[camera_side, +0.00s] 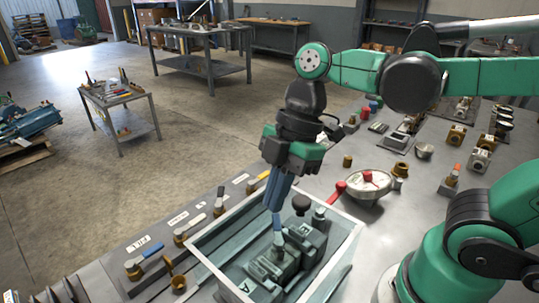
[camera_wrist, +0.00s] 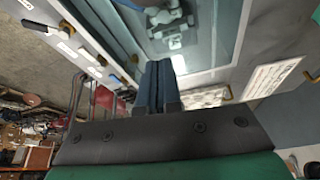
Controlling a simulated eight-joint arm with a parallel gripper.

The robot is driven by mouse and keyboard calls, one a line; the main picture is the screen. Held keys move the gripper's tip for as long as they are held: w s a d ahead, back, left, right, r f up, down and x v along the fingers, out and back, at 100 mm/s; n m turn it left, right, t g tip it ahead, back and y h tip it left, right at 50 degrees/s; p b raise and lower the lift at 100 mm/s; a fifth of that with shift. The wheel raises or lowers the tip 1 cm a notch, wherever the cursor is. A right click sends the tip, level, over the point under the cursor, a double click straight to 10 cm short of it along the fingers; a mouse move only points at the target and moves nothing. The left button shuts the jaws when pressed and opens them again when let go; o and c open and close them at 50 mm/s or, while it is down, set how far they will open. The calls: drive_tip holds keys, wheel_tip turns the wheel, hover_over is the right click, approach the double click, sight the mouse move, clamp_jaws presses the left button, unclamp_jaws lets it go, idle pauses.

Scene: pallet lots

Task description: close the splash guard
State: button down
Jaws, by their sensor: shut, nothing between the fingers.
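The splash guard (camera_side: 343,258) looks like a clear, pale-framed box around a grey machine (camera_side: 300,245) at the bottom centre of the side view. In the wrist view its clear panel (camera_wrist: 215,40) fills the upper middle, with the grey machine (camera_wrist: 172,22) seen through it. In the wrist view the fingers (camera_wrist: 157,75) reach the panel's lower edge. I cannot tell whether they touch the guard, or how far it is open.
Valves with coloured levers, among them a blue-handled one (camera_side: 148,254), line the bench left of the guard. A round bowl-shaped device with a red handle (camera_side: 366,184) stands behind it on the right. Several small fittings crowd the bench farther back.

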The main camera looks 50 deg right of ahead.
drive_tip(key=v, duration=0.8)
drive_tip(key=w+d+f+m+t, duration=0.1)
drive_tip(key=f+m, duration=0.1)
drive_tip(key=d+f+m+t+h, duration=0.1)
drive_tip(key=m, duration=0.2)
drive_tip(key=w+d+f+m+t+h, duration=0.1)
drive_tip(key=f+m, duration=0.1)
drive_tip(key=m, duration=0.1)
drive_tip(key=shift+w+f, duration=0.3)
drive_tip(key=f+m+t, duration=0.1)
drive_tip(key=m, duration=0.1)
drive_tip(key=w+d+f+m+t+h, duration=0.1)
drive_tip(key=m, duration=0.1)
drive_tip(key=d+f+m+t, duration=0.1)
drive_tip(key=m, duration=0.1)
drive_tip(key=shift+w+f+m+h, duration=0.2)
drive_tip(key=shift+m+h, duration=0.2)
drive_tip(key=shift+w+d+f+m+t, duration=0.1)
drive_tip(key=shift+f+m+t, duration=0.2)
drive_tip(key=shift+m, duration=0.4)
